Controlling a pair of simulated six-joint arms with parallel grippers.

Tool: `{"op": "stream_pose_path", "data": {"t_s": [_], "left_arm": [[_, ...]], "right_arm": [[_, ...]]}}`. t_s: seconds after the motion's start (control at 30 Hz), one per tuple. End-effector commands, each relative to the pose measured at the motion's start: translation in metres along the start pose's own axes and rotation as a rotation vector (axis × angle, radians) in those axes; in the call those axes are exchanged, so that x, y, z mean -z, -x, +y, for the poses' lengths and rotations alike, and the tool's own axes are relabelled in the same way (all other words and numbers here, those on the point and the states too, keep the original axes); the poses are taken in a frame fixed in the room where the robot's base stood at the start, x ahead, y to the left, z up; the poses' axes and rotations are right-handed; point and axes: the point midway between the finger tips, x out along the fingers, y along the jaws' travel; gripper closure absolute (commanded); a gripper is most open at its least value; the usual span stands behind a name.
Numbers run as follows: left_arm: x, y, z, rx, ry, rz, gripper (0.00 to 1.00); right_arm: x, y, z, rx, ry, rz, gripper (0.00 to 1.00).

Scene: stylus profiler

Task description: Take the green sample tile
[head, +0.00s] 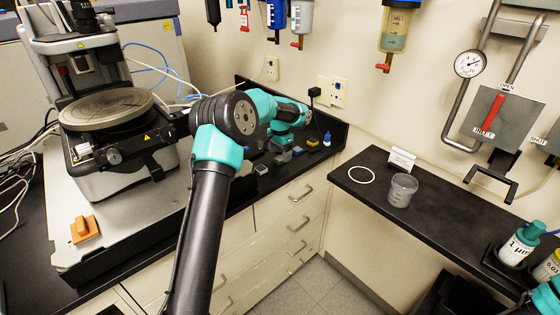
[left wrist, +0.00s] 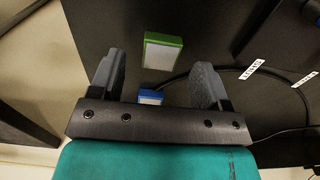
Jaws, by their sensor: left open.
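The green sample tile (left wrist: 163,52), a small block with a pale top face, lies on the dark surface in the left wrist view. It is just beyond the gap between my left fingertips, with no finger touching it. My left gripper (left wrist: 157,66) is open and empty. A blue tile (left wrist: 150,96) is nearer, between the fingers and partly hidden by the gripper body. In the head view my left gripper (head: 283,143) is over the back corner of the black counter, above a group of small tiles. My right gripper is not in view.
Several small tiles (head: 262,169) lie close together on the counter, with a small dropper bottle (head: 327,139) at the right. A dark cable (left wrist: 236,69) and white labels (left wrist: 252,69) are close to the right finger. The stylus profiler (head: 105,110) stands left; a beaker (head: 402,190) stands on the right counter.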

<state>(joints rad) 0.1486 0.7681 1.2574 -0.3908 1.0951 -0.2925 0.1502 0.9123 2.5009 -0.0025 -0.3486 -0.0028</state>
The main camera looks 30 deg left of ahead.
Motion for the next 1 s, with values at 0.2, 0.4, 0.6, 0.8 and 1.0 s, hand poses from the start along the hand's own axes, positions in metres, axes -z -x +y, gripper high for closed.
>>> {"op": "stream_pose_path", "data": {"t_s": [0.2,0.4,0.6,0.8,1.0], "left_arm": [[-0.001,-0.021,0.0,0.0,0.0,-0.001,0.3],[0.0,-0.021,0.0,0.0,0.001,0.0,0.3],[0.0,-0.021,0.0,0.0,0.001,0.0,0.3],[0.0,-0.021,0.0,0.0,0.001,0.0,0.42],[0.0,-0.021,0.0,0.0,0.001,0.0,0.61]], "right_arm": [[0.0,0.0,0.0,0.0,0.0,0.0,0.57],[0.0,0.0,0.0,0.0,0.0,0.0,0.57],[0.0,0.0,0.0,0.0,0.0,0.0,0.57],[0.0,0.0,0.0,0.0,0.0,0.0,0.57],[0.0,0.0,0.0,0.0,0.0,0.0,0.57]]}}
